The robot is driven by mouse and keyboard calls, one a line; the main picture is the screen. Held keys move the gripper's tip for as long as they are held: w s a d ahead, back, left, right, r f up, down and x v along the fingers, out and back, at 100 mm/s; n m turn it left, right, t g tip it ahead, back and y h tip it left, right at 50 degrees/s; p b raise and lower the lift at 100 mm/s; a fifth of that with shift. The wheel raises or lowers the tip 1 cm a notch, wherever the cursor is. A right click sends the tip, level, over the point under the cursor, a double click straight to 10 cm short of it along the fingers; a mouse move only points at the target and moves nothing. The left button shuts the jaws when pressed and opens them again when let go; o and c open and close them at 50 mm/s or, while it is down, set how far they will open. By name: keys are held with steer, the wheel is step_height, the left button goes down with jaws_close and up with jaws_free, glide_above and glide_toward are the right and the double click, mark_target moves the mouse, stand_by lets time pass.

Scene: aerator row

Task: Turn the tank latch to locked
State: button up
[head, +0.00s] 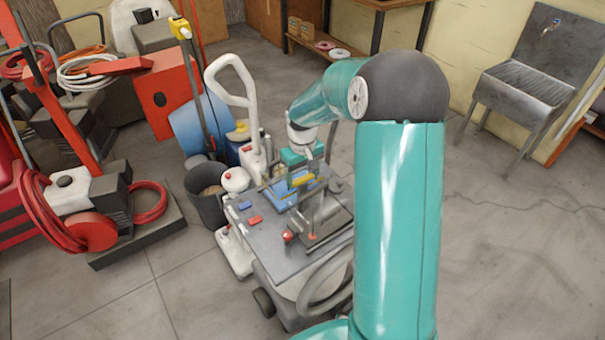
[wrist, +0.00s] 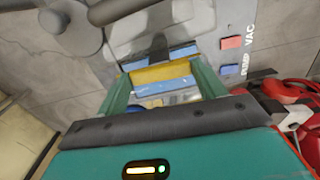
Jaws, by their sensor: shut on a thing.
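The tank latch shows as a yellow bar (wrist: 160,73) with blue strips on both sides of it, in the wrist view. In the head view the yellow bar (head: 304,180) lies on top of the grey machine (head: 270,247), beside a blue part (head: 283,190). My gripper (wrist: 162,80) reaches down over the latch, its two teal fingers at the bar's two ends, shut on it. In the head view my gripper (head: 302,166) is small and partly hidden among the machine's parts. I cannot read any lock mark on the latch.
A blue switch (head: 245,205) and a red switch (head: 254,220) sit on the machine's deck; the wrist view shows PUMP and VAC lettering beside them. A white handle (head: 236,85) rises behind. A dark bucket (head: 207,193) stands left. The floor at right is clear.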

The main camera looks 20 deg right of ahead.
mark_target(303, 178)
steer(key=m, duration=0.4)
steer(key=shift+m, duration=0.3)
steer(key=m, duration=0.9)
steer(key=shift+w, duration=0.1)
steer(key=shift+m, duration=1.9)
steer(key=o, duration=1)
step_height(303, 178, up, 14)
steer(key=shift+f, duration=0.1)
